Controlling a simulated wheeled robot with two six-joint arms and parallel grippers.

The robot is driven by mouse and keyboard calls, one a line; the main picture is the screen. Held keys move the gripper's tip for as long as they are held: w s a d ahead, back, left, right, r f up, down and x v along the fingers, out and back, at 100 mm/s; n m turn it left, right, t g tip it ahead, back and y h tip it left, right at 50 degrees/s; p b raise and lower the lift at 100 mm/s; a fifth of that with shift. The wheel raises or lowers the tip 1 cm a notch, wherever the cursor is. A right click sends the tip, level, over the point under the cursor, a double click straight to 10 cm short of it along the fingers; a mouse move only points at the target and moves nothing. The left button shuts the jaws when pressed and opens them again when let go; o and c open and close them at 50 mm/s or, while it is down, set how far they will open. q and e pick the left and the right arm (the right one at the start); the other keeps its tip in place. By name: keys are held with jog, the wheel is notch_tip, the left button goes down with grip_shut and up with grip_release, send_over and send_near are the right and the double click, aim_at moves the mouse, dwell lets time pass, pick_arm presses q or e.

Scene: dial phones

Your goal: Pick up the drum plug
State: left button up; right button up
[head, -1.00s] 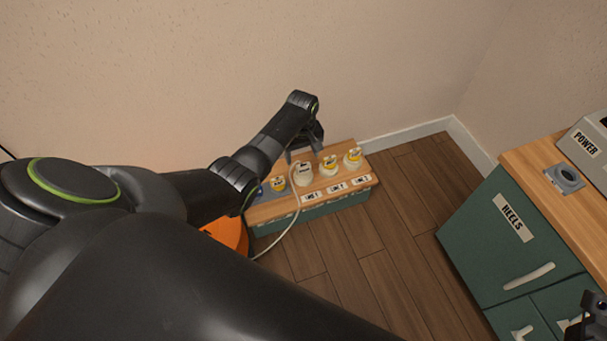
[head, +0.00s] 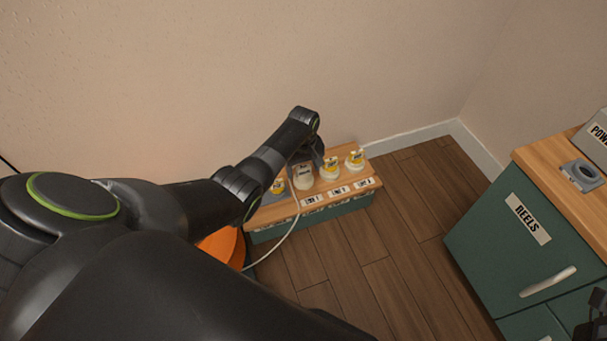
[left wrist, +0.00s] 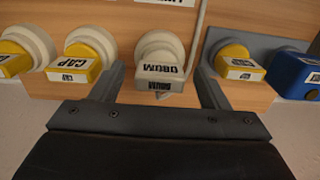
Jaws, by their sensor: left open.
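The drum plug (left wrist: 160,72), cream with a DRUM label, stands on the low wooden-topped bench, and it also shows in the head view (head: 303,179). My left gripper (left wrist: 158,76) is open, with one finger on each side of the plug's front part and a visible gap to each. In the head view my left gripper (head: 312,155) is above the back of the bench, partly hidden by its own wrist. Part of my right gripper (head: 598,303) shows at the lower right edge; its jaws cannot be made out.
Yellow CAP plugs (left wrist: 80,62) stand on one side of the drum plug. A yellow plug on a grey block (left wrist: 238,62) and a blue piece (left wrist: 295,76) are on the other. A white cord (head: 283,240) hangs over the bench edge. A green REELS cabinet (head: 500,245) stands right.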

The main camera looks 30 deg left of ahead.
pick_arm(q)
jog(key=shift+r, duration=0.1)
jog(key=c, duration=1.2)
jog(key=shift+o, duration=0.2)
jog(key=shift+r, duration=0.1)
